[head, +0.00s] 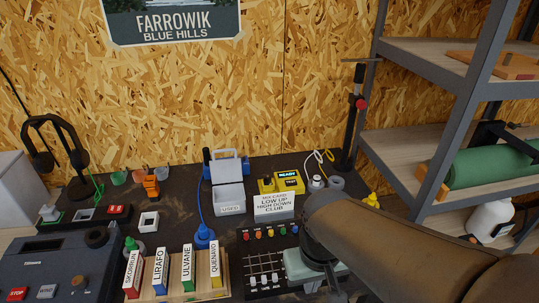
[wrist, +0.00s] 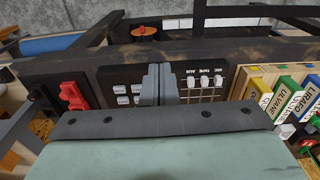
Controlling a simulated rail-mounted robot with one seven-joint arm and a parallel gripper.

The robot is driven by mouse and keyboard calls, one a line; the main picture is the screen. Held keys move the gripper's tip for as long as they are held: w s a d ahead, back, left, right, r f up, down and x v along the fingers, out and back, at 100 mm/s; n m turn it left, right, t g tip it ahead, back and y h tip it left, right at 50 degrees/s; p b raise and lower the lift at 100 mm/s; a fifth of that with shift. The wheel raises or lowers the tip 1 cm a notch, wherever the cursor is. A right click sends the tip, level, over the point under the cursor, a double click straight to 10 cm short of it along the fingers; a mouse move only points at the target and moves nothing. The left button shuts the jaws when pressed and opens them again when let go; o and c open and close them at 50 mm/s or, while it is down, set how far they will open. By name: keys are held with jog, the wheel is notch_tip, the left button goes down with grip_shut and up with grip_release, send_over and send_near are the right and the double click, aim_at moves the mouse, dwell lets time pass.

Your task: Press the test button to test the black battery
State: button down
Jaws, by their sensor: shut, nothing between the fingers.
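A yellow device with a lit screen reading READY (head: 290,179) stands at the back of the bench in the head view. A yellow part with a dark top (head: 266,185) is at its left. I cannot make out the black battery or the test button for certain; the white sign hides the device's lower front. My gripper (wrist: 160,86) is shut and empty in the wrist view, over a dark panel with pale buttons (wrist: 125,95). In the head view its grey-green body shows at the front, well nearer than the yellow device, with its fingertips hidden.
A white sign (head: 273,207) stands before the yellow device. A mixer panel (head: 262,270) and a rack of labelled cards (head: 176,275) fill the front. A white open box (head: 228,194) is left of the device. Shelving (head: 425,160) bounds the right.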

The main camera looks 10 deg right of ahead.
notch_tip(320, 180, up, 2)
jog(key=n+t+y+p, duration=0.5)
jog(key=n+t, duration=0.2)
jog(key=n, duration=2.7)
send_over(294, 184)
jog(key=shift+w, duration=0.1)
jog(key=shift+f, duration=0.1)
notch_tip(294, 184, down, 8)
jog(key=b, duration=0.7)
jog(key=shift+f+b, duration=0.3)
jog(key=shift+b, duration=0.15)
